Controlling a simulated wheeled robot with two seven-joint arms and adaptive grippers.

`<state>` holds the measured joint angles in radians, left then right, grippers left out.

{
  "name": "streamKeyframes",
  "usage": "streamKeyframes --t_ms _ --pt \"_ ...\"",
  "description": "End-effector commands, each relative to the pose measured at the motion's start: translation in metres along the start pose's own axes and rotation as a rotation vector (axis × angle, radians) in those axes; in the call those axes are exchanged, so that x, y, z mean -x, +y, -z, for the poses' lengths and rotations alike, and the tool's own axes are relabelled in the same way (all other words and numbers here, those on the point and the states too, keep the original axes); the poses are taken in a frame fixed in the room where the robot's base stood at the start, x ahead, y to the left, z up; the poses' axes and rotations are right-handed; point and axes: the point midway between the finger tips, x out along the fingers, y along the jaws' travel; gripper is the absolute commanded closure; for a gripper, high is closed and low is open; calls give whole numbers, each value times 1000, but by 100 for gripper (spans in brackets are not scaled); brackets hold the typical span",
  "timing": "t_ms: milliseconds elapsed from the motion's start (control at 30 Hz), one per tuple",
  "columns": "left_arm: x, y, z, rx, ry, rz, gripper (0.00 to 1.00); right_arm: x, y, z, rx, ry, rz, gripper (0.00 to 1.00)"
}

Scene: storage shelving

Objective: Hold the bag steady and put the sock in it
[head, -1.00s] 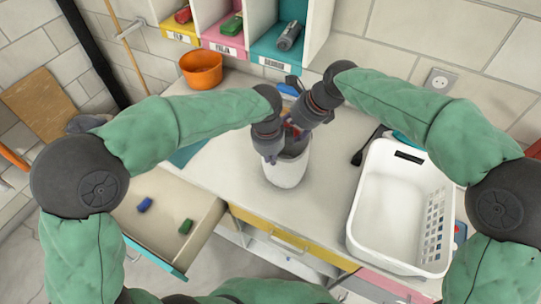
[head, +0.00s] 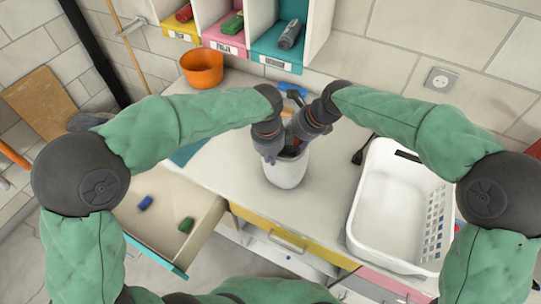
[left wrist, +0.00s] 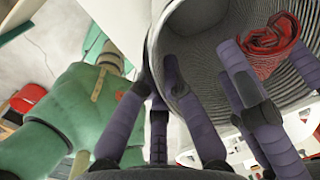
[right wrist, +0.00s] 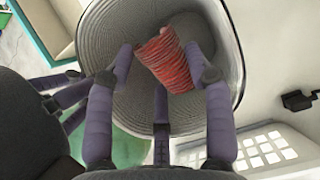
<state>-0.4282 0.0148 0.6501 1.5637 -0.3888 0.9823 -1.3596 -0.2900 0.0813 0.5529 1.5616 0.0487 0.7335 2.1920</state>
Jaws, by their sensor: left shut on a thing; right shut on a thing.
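The bag (head: 285,175) is a pale woven cylinder standing upright on the counter, its mouth facing up. My left gripper (head: 269,152) is shut on the bag's left rim; in the left wrist view its fingers straddle the wall (left wrist: 160,50). The sock (right wrist: 166,62) is a rolled red ribbed bundle. My right gripper (right wrist: 158,48) is shut on it, within the bag's mouth. The sock also shows in the left wrist view (left wrist: 270,48), against the inner wall. In the head view the grippers mostly hide the sock.
A white laundry basket (head: 362,205) stands to the right of the bag. An open drawer (head: 160,215) with a blue and a green roll is at lower left. An orange pot (head: 202,70) and coloured cubbies (head: 277,58) stand behind. A blue object (head: 293,89) lies behind the grippers.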

Motion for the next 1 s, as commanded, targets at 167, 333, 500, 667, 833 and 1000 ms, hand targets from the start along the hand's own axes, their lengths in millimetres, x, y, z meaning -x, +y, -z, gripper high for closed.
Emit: streamKeyframes --t_ms 167,333,500,667,833,1000 --pt "6 -8 2 5 6 26 100 -16 14 7 6 22 -35 70" --pt "6 -8 2 6 7 26 100 -16 14 6 6 22 -36 70" --pt "6 -8 3 5 7 27 100 -16 15 6 6 22 -38 20" --pt "6 -8 3 4 6 27 100 -16 15 6 6 23 -38 20" --pt "6 -8 3 4 6 27 100 -16 15 6 6 23 -38 20" --pt "6 -8 3 5 5 26 100 -5 14 6 6 20 -35 20"
